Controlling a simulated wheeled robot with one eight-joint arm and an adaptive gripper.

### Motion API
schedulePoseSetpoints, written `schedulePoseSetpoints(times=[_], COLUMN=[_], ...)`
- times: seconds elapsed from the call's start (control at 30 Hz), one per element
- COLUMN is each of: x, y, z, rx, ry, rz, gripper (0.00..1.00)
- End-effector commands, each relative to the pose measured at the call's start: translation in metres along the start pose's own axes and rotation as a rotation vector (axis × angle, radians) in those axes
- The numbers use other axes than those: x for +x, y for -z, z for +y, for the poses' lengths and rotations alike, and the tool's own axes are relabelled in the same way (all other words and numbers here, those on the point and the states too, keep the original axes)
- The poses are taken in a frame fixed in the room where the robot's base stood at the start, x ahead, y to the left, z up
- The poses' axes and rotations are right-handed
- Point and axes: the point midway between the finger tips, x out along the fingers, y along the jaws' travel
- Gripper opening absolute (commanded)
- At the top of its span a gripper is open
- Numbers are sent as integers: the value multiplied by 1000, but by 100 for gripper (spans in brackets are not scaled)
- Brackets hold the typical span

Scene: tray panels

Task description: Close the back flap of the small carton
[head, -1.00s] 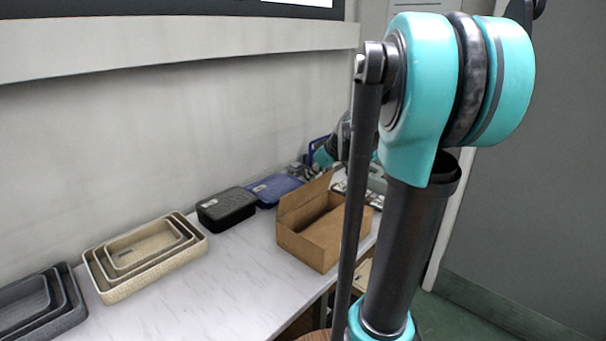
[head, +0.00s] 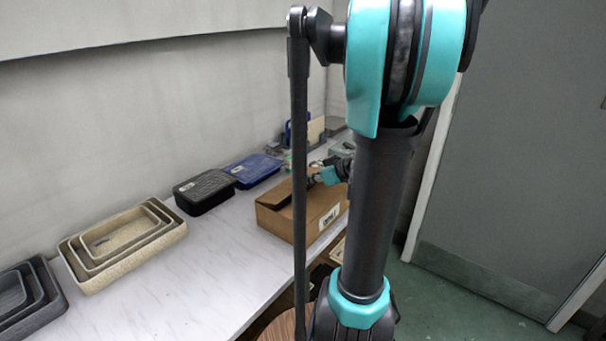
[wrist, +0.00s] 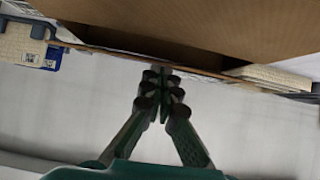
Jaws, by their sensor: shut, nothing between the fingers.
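The small brown carton (head: 323,208) stands on the white table in the head view, with a pale label on its near side. My arm's thin rod hides part of it. Its back flap (head: 276,191) leans low over the carton top; how far down it lies is hard to tell. My gripper (head: 325,176) is at the carton's top edge. In the wrist view, my gripper (wrist: 162,78) is shut and empty, its fingertips at the edge of a broad brown cardboard panel (wrist: 205,25). Whether they touch it I cannot tell.
A black case (head: 204,191) and a blue case (head: 253,169) lie left of the carton by the wall. Nested beige trays (head: 160,240) and grey trays (head: 50,290) stand further left. The table between trays and carton is clear.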

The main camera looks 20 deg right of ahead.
Motion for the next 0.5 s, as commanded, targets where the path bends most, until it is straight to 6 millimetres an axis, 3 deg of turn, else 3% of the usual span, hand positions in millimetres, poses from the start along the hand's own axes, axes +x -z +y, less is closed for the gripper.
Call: schedulePoseSetpoints(times=[0.5], x=[3], y=[-16], z=[0], rx=[1], ry=[1], rz=[-1], gripper=[0])
